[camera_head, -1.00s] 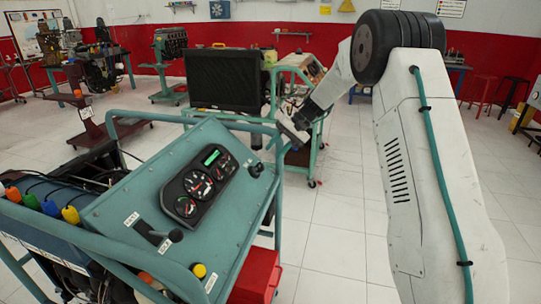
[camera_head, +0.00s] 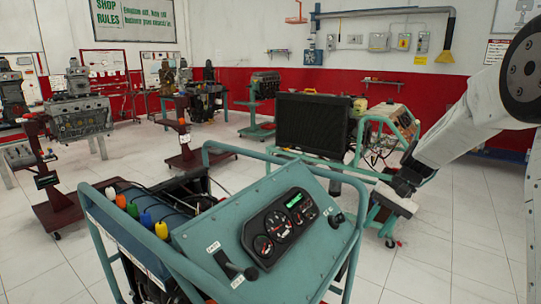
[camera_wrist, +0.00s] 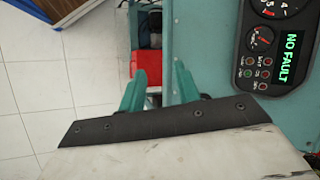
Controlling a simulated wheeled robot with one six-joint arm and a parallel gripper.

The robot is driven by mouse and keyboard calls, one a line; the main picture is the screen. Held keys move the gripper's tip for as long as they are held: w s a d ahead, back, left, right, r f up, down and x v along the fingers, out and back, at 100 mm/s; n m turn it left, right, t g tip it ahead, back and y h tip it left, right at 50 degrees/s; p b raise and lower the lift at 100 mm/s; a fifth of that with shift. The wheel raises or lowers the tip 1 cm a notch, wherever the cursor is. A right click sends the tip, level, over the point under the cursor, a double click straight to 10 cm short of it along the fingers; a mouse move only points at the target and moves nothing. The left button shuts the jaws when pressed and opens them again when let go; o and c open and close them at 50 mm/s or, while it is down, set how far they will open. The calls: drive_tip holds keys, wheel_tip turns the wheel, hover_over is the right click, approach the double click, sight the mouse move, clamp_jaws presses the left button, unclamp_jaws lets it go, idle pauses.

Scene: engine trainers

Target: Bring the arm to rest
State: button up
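My gripper (camera_head: 383,210) is beside the right edge of the teal engine trainer's panel (camera_head: 205,232) in the head view. In the wrist view its two teal fingers (camera_wrist: 159,75) are apart, with nothing between them. My arm comes in from the right edge of the head view. The gauge cluster (camera_head: 283,227) is on the panel; in the wrist view its display (camera_wrist: 290,57) reads "NO FAULT". A black lever (camera_head: 235,268) and a black knob (camera_head: 335,218) are also on the panel.
A teal frame rail (camera_head: 262,157) runs around the trainer. A second trainer with a black radiator (camera_head: 311,122) stands behind. A red box (camera_wrist: 147,62) sits low near the fingers in the wrist view. Engine stands (camera_head: 80,120) are at left. White floor (camera_head: 460,235) is open at right.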

drive_tip(key=s+a+r+n+t+h, duration=0.1)
drive_tip(key=s+r, duration=0.3)
drive_tip(key=s, duration=0.7)
drive_tip(key=s+a+r+n+t+h, duration=0.1)
drive_tip(key=s+r+h, duration=0.2)
drive_tip(key=s, duration=0.9)
drive_tip(key=s+a+r+n+t+h, duration=0.1)
drive_tip(key=s+r, duration=0.3)
drive_tip(key=s, duration=0.7)
drive_tip(key=shift+s+r+n+h, duration=0.3)
drive_tip(key=shift+s+n+h, duration=0.1)
drive_tip(key=shift+h, duration=0.1)
